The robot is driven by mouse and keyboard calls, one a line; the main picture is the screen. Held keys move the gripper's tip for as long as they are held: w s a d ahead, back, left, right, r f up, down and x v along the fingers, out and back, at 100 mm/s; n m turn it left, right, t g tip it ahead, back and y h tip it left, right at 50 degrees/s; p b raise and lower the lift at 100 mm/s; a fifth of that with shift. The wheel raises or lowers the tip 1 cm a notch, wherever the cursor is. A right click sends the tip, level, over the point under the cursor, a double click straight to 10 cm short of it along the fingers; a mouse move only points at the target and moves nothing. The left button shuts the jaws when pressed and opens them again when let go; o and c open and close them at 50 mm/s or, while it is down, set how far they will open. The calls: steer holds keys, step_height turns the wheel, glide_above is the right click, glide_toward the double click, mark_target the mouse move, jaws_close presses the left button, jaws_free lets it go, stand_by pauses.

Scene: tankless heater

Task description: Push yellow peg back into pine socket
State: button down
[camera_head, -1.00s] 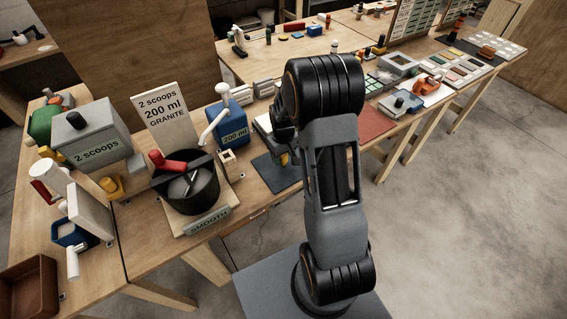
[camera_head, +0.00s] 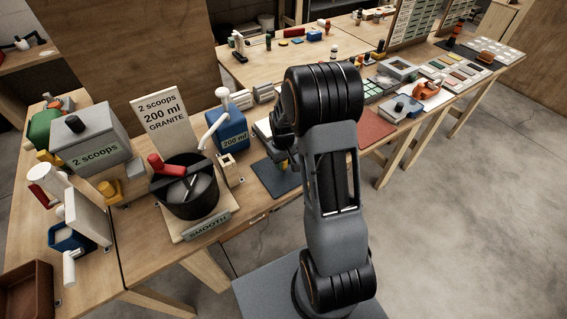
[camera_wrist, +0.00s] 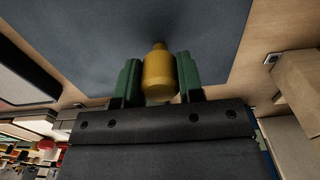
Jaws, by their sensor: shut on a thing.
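The yellow peg (camera_wrist: 158,74) is held between the two green fingers of my gripper (camera_wrist: 158,80) in the wrist view, its narrower tip pointing away over a dark blue-grey mat (camera_wrist: 100,40). I cannot tell whether it touches the mat. In the head view my gripper (camera_head: 283,160) is mostly hidden by my arm, above the dark mat (camera_head: 270,182). A small pine block with a dark opening (camera_head: 227,172), which looks like the socket, stands left of the mat. A wooden block at the right of the wrist view (camera_wrist: 300,82) is probably the same one; no opening shows there.
A black pot with a red handle (camera_head: 186,190) stands left of the pine block. A blue 200 ml container (camera_head: 229,130) with a white spout is behind it. A red-brown mat (camera_head: 374,128) lies to the right. The bench's front edge is close to the block.

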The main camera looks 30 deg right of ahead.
steer(key=shift+r, duration=0.3)
steer(key=shift+r+p, duration=0.65)
steer(key=shift+p, duration=0.05)
steer(key=shift+r, duration=0.15)
steer(key=shift+r+p, duration=1.75)
steer(key=shift+r, duration=0.65)
